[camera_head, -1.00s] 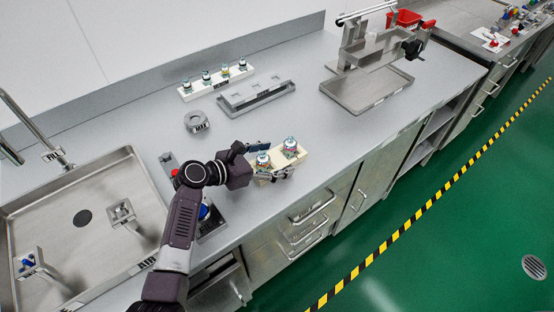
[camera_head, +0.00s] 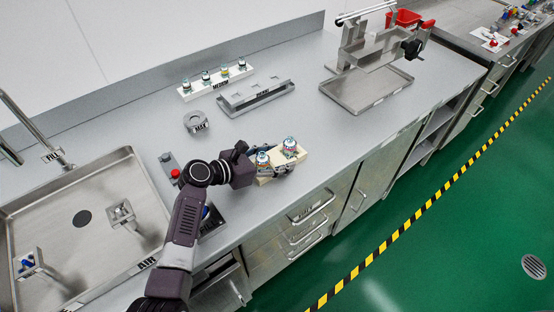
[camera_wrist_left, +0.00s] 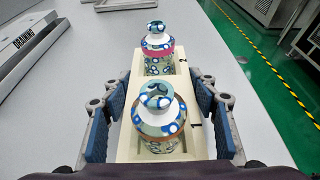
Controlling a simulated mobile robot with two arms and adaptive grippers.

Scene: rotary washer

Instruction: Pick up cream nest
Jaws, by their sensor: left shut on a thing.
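The cream nest (camera_head: 265,180) is a pale block on the counter near its front edge, with two patterned round-topped pieces standing in it. My left gripper (camera_head: 270,168) is at the nest. In the left wrist view the nest (camera_wrist_left: 124,142) lies lengthwise between the two blue-padded fingers of my left gripper (camera_wrist_left: 160,122), which are shut on its sides. The nearer piece (camera_wrist_left: 159,118) and the farther piece (camera_wrist_left: 157,48) stand upright in it. Whether the nest touches the counter is hard to tell. My right gripper is not in view.
A grey ring (camera_head: 196,121), a long grey tray (camera_head: 257,98) and a white rack (camera_head: 216,83) with several pieces lie behind. A metal sink (camera_head: 62,240) is at the left. A metal machine with a tray (camera_head: 366,92) stands at the right.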

